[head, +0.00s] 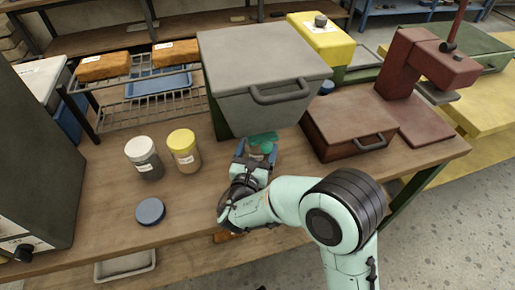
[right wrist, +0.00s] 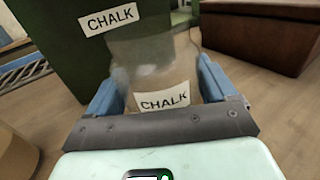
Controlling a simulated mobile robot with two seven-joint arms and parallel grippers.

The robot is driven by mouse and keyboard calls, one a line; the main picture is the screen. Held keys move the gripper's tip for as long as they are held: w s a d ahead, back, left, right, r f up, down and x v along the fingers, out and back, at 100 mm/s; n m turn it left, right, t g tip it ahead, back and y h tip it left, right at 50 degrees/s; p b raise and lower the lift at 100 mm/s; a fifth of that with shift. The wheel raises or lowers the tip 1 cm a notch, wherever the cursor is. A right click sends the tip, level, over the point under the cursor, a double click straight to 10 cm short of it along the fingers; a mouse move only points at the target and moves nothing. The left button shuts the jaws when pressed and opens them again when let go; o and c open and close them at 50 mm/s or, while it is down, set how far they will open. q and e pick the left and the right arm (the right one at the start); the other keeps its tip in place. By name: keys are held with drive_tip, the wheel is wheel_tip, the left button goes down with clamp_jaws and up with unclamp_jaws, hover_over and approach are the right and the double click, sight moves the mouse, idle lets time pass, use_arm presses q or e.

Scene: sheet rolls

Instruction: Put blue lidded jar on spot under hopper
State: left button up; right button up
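My right gripper (head: 258,150) is at the front foot of the grey hopper (head: 265,65). In the right wrist view its blue fingers (right wrist: 160,90) are on both sides of a clear jar (right wrist: 150,60) labelled CHALK and appear shut on it. The hopper's green stand, also labelled CHALK, is right behind the jar. A teal patch (head: 262,137) shows at the jar; I cannot tell whether it is a lid. A dark blue round lid (head: 150,211) lies on the bench at the front left. The spot under the hopper is mostly hidden. My left gripper is not in view.
A white-lidded jar (head: 144,157) and a yellow-lidded jar (head: 184,150) stand left of my gripper. A brown box (head: 350,120) with a handle is on the right. A wire rack (head: 150,105) is behind. The bench front is mostly clear.

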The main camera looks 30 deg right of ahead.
drive_tip(key=shift+o, duration=0.8)
drive_tip(key=shift+r, duration=0.2)
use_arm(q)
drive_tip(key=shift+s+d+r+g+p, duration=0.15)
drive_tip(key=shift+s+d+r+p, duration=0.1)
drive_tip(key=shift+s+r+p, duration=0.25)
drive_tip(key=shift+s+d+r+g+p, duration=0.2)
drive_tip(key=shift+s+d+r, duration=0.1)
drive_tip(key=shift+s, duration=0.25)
use_arm(e)
drive_tip(key=v, duration=1.2)
